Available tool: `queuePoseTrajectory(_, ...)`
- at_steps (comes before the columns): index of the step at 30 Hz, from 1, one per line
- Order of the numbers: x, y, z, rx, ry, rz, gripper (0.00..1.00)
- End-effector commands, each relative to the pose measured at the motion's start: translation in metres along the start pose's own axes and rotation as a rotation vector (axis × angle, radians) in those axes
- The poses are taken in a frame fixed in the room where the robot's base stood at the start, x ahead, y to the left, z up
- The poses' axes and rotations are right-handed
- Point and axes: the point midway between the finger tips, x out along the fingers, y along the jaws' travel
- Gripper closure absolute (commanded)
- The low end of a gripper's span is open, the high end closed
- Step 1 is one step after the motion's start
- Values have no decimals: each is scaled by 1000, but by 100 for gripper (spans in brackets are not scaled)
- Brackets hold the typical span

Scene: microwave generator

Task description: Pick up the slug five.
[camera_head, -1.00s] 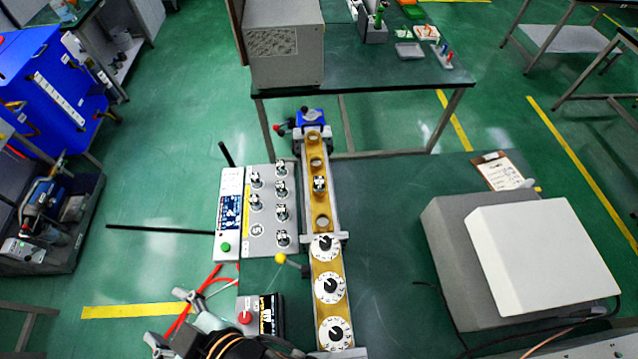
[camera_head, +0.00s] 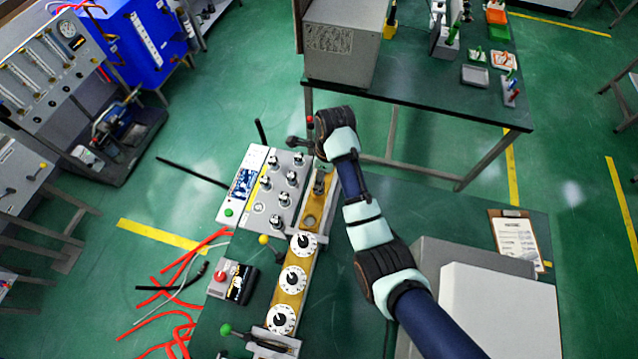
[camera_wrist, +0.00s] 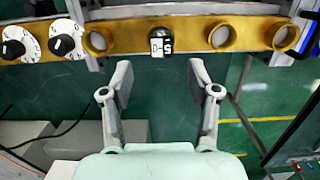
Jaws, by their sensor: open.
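The slug that appears to be five (camera_wrist: 160,42) has a dark round top and a white label with a sideways mark. It stands in a hole of the brass waveguide (camera_wrist: 125,35) in the wrist view. In the head view, a slug that seems to be the same one (camera_head: 320,183) stands in the waveguide (camera_head: 325,207) beside my arm. My gripper (camera_wrist: 158,75) is open and empty, with its two fingers apart on either side of the slug's line, short of it in the picture. In the head view I cannot make out its fingertips.
Several labelled slugs (camera_head: 290,178) stand on a grey panel (camera_head: 262,207) left of the waveguide. Dials (camera_head: 293,279) sit along its near end. Empty holes (camera_wrist: 221,37) flank the slug. A large white box (camera_head: 500,305) and a clipboard (camera_head: 515,240) are at right.

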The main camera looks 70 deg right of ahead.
Motion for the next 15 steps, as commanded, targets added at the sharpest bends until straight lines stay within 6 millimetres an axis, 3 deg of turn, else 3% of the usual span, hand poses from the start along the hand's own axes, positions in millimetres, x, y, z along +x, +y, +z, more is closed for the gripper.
queuePoseTrajectory(6,24,0,0,-5,1,0,40)
queuePoseTrajectory(11,32,0,0,-6,1,-1,40)
queuePoseTrajectory(15,58,-3,-3,-7,2,1,40)
